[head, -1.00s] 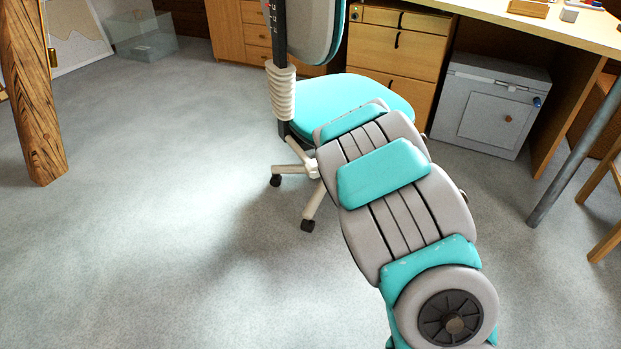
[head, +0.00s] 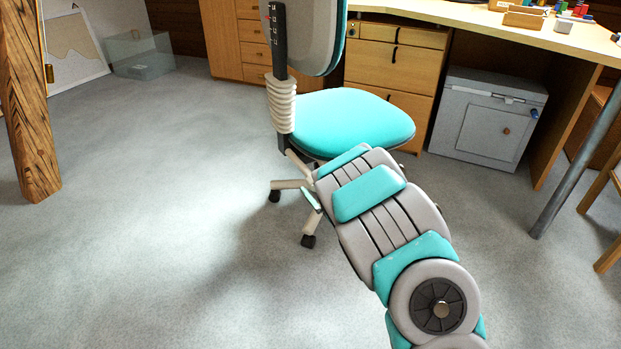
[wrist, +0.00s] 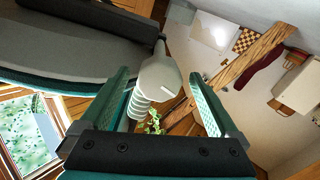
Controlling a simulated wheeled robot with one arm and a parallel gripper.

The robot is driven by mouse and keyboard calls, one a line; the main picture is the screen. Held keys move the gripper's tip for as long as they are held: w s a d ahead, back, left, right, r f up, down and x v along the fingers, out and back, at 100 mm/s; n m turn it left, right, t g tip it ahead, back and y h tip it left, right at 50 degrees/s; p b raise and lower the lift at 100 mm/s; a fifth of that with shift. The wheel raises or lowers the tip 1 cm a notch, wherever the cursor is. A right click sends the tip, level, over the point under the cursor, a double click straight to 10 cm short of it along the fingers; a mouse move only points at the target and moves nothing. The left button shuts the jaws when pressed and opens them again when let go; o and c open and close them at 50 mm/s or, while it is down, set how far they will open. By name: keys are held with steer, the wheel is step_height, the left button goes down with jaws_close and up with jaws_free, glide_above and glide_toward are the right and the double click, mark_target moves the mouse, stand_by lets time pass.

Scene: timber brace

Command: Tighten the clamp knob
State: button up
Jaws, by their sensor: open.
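The teal and grey swivel chair (head: 345,122) stands upright on the floor, with a ribbed cream sleeve (head: 281,105) on its dark back post. I cannot make out a clamp knob for certain in the head view. In the wrist view a pale grey rounded part (wrist: 160,82) with a ribbed sleeve (wrist: 146,107) below it appears between the fingers; I cannot tell whether it is the knob. My gripper (wrist: 159,73) is open, one green finger on each side of that part; contact is not clear. In the head view my arm mostly hides the gripper, low by the chair.
A wooden post (head: 28,115) stands at the left. A desk (head: 500,30) with drawers (head: 388,80), a grey cabinet (head: 488,118) and a metal leg (head: 580,150) are at the right. A clear box (head: 139,55) lies at the back. The floor at left is clear.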

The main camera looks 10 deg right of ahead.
mark_target(301, 169)
steer(key=x, duration=0.5)
steer(key=shift+w+b, duration=0.1)
steer(key=shift+b, duration=0.2)
steer(key=c, duration=1.4)
steer(key=shift+o, duration=0.2)
